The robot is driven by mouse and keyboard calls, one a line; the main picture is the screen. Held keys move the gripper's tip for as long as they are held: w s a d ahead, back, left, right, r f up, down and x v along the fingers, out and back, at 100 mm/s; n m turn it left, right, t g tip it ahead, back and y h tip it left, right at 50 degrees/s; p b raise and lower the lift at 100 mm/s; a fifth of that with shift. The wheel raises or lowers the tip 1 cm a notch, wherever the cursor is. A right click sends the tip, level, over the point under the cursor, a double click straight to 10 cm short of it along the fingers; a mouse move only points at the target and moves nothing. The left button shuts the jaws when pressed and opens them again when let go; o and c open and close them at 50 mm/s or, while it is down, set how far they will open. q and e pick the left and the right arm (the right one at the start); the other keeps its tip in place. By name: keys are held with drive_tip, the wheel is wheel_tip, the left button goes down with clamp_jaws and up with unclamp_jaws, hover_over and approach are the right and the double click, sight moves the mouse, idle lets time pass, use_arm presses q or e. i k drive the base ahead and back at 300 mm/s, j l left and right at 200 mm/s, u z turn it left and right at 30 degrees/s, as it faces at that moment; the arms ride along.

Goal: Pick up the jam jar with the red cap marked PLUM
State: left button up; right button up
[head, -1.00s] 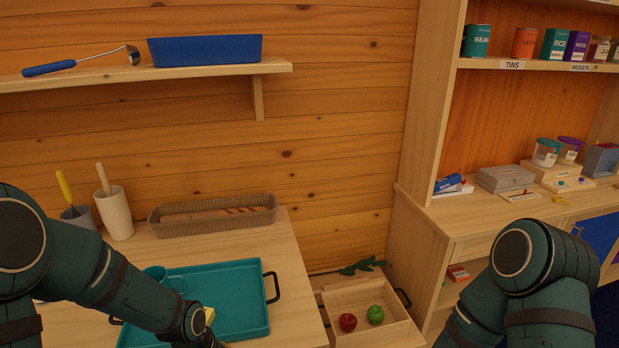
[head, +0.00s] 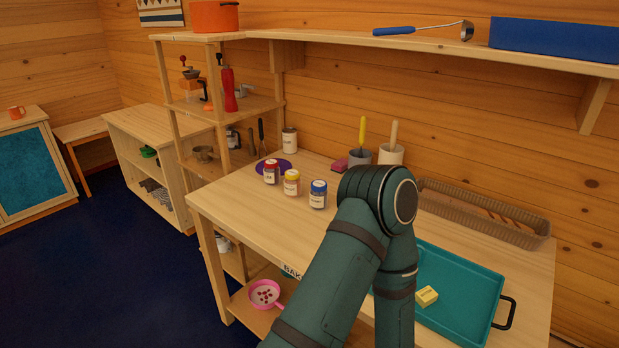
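A small jar with a red cap (head: 271,172) stands upright on the wooden table, the leftmost of three jars in a row. Its label is too small to read surely. A jar with a yellow cap (head: 291,183) and one with a blue cap (head: 318,195) stand just to its right. My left arm rises from the bottom of the head view, its bend to the right of the jars and apart from them. Neither of my grippers shows.
A purple plate (head: 268,167) lies behind the jars, with a white canister (head: 289,141) beyond. A teal tray (head: 470,285) holds a yellow block (head: 427,296) at right. Open table (head: 250,208) lies in front of the jars. A shelf rack stands at left.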

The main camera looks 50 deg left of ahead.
sight(272, 172)
drive_tip(key=k+j, duration=0.15)
drive_tip(key=j, duration=0.3)
drive_tip(key=k+j+u, duration=0.15)
drive_tip(key=j, duration=0.35)
drive_tip(key=k+j, duration=0.15)
drive_tip(key=j, duration=0.35)
drive_tip(key=k+j+u, duration=0.1)
drive_tip(key=j, duration=0.35)
drive_tip(key=k+j, duration=0.15)
drive_tip(key=j, duration=0.35)
drive_tip(key=k+j+u, duration=0.15)
drive_tip(key=j, duration=0.35)
drive_tip(key=k+j, duration=0.1)
drive_tip(key=j, duration=0.45)
